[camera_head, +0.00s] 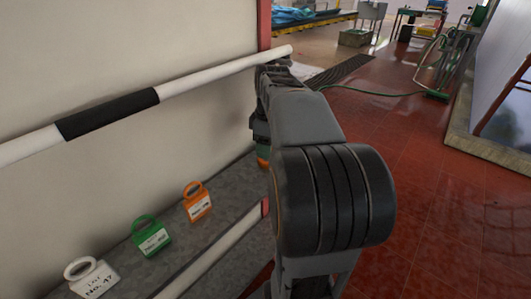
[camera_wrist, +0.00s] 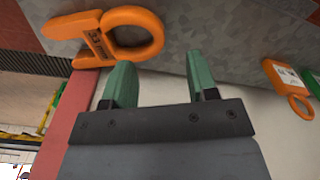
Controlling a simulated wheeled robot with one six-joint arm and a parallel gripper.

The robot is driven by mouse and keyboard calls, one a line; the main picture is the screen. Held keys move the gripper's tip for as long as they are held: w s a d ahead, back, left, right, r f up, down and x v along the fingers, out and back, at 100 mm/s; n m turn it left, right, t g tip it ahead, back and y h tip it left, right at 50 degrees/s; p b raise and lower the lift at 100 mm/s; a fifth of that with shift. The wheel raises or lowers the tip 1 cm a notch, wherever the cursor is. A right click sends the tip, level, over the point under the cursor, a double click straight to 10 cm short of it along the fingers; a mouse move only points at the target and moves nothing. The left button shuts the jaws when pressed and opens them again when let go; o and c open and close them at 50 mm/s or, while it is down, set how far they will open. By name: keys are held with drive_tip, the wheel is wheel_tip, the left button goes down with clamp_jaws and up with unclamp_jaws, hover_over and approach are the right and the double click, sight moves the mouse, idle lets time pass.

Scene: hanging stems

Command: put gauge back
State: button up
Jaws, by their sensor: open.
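An orange piece with a ring handle and a forked body, by its shape likely the gauge (camera_wrist: 152,23), lies on the grey shelf (camera_wrist: 225,40) at the upper left of the wrist view. In the head view only a bit of orange (camera_head: 263,162) shows beside my arm. My gripper (camera_wrist: 158,61) has two green fingers, spread apart with nothing between them. The fingertips are just short of the ring in the wrist picture; I cannot tell the gap in depth. In the head view my arm hides most of the gripper.
On the shelf stand an orange tag (camera_head: 198,206), a green tag (camera_head: 152,238) and a white tag (camera_head: 95,281). A white rail with a black band (camera_head: 108,113) runs above them. A red post (camera_head: 264,25) ends the wall. Red tiled floor (camera_head: 430,190) lies open at right.

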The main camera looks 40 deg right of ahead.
wheel_tip(320, 180, up, 6)
drive_tip(key=p, duration=0.1)
drive_tip(key=shift+s, duration=0.15)
drive_tip(key=shift+d, duration=0.1)
idle(0.5)
